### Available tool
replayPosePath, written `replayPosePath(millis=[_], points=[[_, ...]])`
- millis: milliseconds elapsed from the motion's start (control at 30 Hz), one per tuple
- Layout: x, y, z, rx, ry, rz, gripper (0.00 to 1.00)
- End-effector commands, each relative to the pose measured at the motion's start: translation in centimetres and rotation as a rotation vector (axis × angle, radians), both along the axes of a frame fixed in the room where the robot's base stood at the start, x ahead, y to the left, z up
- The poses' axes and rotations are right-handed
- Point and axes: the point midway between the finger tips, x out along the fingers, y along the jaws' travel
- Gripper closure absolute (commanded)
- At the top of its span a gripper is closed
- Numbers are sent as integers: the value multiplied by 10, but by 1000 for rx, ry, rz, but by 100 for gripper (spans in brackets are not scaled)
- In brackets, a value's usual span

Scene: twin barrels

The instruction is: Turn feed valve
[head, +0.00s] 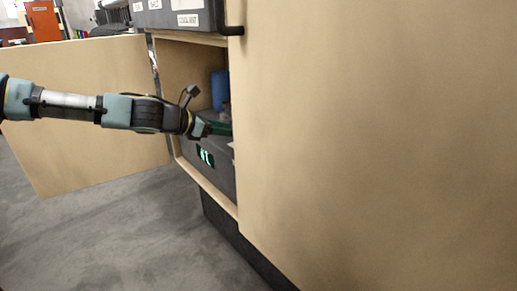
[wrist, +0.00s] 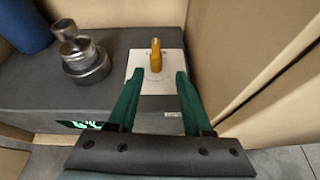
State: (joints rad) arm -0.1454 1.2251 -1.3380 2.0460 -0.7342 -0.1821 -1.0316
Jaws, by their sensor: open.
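The feed valve has an orange handle (wrist: 156,55) on a white square plate (wrist: 170,68), set on top of a dark grey box (wrist: 110,95) in the wrist view. My gripper (wrist: 158,75) is open, with its green fingers spread to either side of the plate's near part. The handle stands between and just beyond the fingertips, and I see no contact. In the head view my gripper (head: 226,129) reaches into the cabinet above the dark box (head: 210,160). The valve is hidden there behind the cabinet's front panel.
A metal fitting (wrist: 85,60) and a blue cylinder (wrist: 22,22) stand left of the valve. A cabinet wall (wrist: 235,60) is close on the right. The open cabinet door (head: 90,110) hangs behind my arm. The large wooden panel (head: 380,140) bounds the opening's right side.

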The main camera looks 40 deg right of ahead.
Motion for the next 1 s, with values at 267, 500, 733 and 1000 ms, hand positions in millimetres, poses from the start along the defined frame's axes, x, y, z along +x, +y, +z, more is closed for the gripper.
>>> replayPosePath(millis=[267,500,733,1000], points=[[8,-18,2,-45,92,56,50],[5,-57,-15,-43,89,54,50],[3,-92,-29,-43,86,54,50],[2,-107,-35,-42,86,54,50]])
